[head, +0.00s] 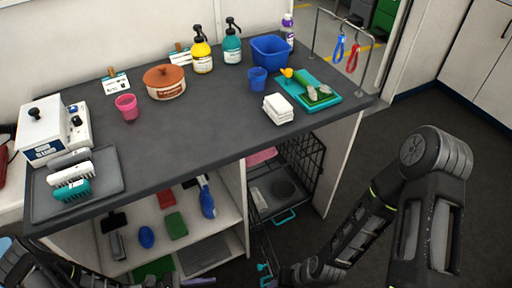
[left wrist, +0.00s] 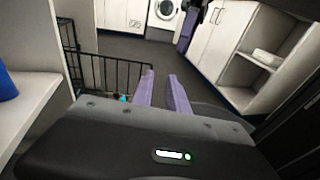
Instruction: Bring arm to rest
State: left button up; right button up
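My left gripper shows in the left wrist view (left wrist: 161,76) as two purple fingers with a narrow gap between them and nothing held. In the head view only a bit of its purple finger (head: 196,282) shows at the bottom edge, in front of the lower shelves. My right arm (head: 365,215) comes in from the right, bends at the elbow and runs down to the bottom edge. Its gripper is out of the picture.
The dark grooming counter (head: 215,125) carries bottles, cups, a blue bin (head: 271,50) and a brush tray (head: 110,185). Below are white shelves (head: 215,222) with brushes and a wire crate (head: 302,165), its barred door (left wrist: 112,75) beside my left gripper. Open floor lies right.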

pick_arm(q)
jog(key=s+d+f+m+g+y, duration=0.3)
jog(key=s+d+m+g+y, duration=0.1)
jog(key=s+m+g+y, duration=0.6)
jog(key=w+r+m+t+y, duration=0.2)
jog(key=w+m+t, duration=0.3)
jog(key=m+t, duration=0.15)
jog(key=w+d+f+m+t+b, duration=0.1)
jog(key=w+f+b, duration=0.2)
jog(key=f+b, duration=1.35)
jog(key=w+d+f+m+b, duration=0.1)
jog(key=w+f+b, duration=0.3)
jog(key=f+b, duration=1.3)
pick_arm(e)
notch_tip(320, 180, down, 35)
jog(key=w+d+b, duration=0.1)
jog(key=w, duration=0.2)
pick_arm(q)
jog(key=s+d+r+p, duration=0.1)
jog(key=s+r+p, duration=0.2)
jog(key=r+p, duration=3.2)
notch_tip(320, 180, up, 2)
jog(key=shift+s+r, duration=0.15)
jog(key=shift+s, duration=0.05)
pick_arm(e)
jog(key=s+a+r, duration=0.1)
jog(key=s+r, duration=0.2)
jog(key=r, duration=3.3)
jog(key=shift+a, duration=0.15)
